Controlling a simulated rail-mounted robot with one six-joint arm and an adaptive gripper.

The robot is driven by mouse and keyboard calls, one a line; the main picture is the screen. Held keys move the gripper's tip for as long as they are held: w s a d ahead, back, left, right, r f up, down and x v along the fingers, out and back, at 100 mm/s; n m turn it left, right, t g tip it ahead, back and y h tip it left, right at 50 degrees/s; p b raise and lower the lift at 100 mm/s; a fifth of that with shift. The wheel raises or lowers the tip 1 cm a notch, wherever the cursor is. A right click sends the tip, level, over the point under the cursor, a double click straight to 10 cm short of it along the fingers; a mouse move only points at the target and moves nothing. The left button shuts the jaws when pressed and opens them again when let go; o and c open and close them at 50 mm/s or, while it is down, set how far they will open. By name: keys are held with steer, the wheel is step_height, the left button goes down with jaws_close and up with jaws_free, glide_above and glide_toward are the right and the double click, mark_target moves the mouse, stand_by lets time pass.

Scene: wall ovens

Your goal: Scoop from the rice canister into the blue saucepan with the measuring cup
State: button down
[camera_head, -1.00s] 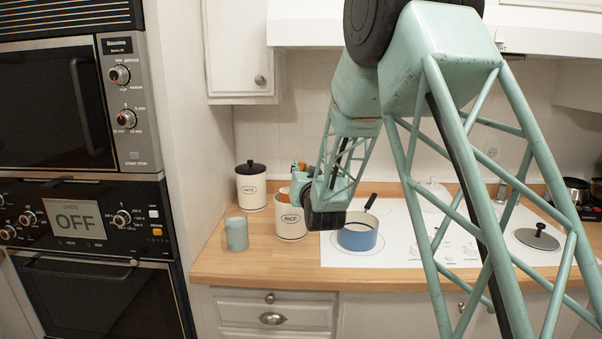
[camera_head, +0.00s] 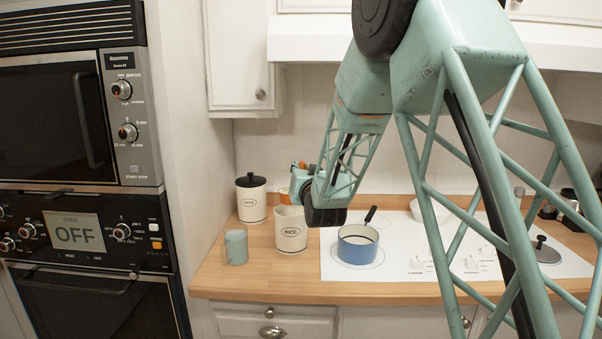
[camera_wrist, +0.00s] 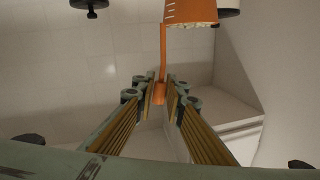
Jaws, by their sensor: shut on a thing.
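The orange measuring cup (camera_wrist: 188,12) is held by its handle in my gripper (camera_wrist: 160,94). Pale grains show along its rim in the wrist view. In the head view the cup (camera_head: 284,195) shows only partly, just above the open rice canister (camera_head: 291,238), with my gripper (camera_head: 299,182) beside it. The canister is white, labelled RICE, and stands upright on the wooden counter; its inside is hidden. The blue saucepan (camera_head: 358,252) sits on the white cooktop to the right of the canister, its dark handle pointing up and right.
A black-lidded white canister (camera_head: 250,203) stands behind left of the rice canister, and a teal cup (camera_head: 236,247) in front left. A white bowl (camera_head: 429,211) and a dark-knobbed lid (camera_head: 541,251) are on the cooktop (camera_head: 400,272). Ovens fill the left side.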

steer(key=shift+r, duration=1.1)
